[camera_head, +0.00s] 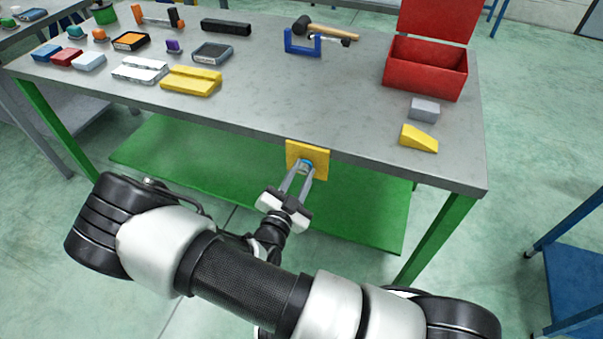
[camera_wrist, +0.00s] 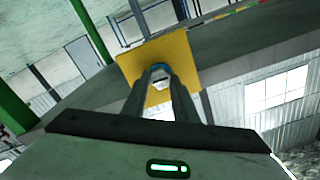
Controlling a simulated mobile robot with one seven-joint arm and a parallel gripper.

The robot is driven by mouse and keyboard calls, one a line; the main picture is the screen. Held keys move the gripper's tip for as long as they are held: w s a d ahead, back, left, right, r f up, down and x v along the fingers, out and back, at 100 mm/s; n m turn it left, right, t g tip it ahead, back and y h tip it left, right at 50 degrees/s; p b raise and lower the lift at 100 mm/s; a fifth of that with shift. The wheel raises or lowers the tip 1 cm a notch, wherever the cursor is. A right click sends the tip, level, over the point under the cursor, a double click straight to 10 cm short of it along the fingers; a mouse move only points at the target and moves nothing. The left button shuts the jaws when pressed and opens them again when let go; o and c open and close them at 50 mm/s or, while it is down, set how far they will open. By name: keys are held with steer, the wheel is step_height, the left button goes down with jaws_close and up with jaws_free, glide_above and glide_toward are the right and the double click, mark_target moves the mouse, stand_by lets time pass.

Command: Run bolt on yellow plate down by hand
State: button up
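A yellow plate (camera_head: 320,154) stands upright at the front edge of the grey workbench. A bolt with a blue part (camera_head: 306,164) sits near the middle of the plate's face. In the wrist view the yellow plate (camera_wrist: 183,55) is straight ahead, and the bolt's pale end (camera_wrist: 163,85) shows between the fingers, with a blue rim (camera_wrist: 160,66) just beyond. My gripper (camera_head: 305,171) faces the plate with its two fingers on either side of the bolt, appearing closed on it. The fingers hide part of the bolt, so its depth in the plate cannot be told.
On the workbench (camera_head: 330,100) lie a yellow block (camera_head: 191,81), a blue clamp (camera_head: 302,43), an open red box (camera_head: 425,68) and a yellow wedge (camera_head: 419,139). A green shelf (camera_head: 220,165) runs under the bench. A blue cart (camera_head: 575,280) stands at the right.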

steer(key=c, duration=0.5)
steer(key=shift+c, duration=0.2)
steer(key=shift+m, duration=0.3)
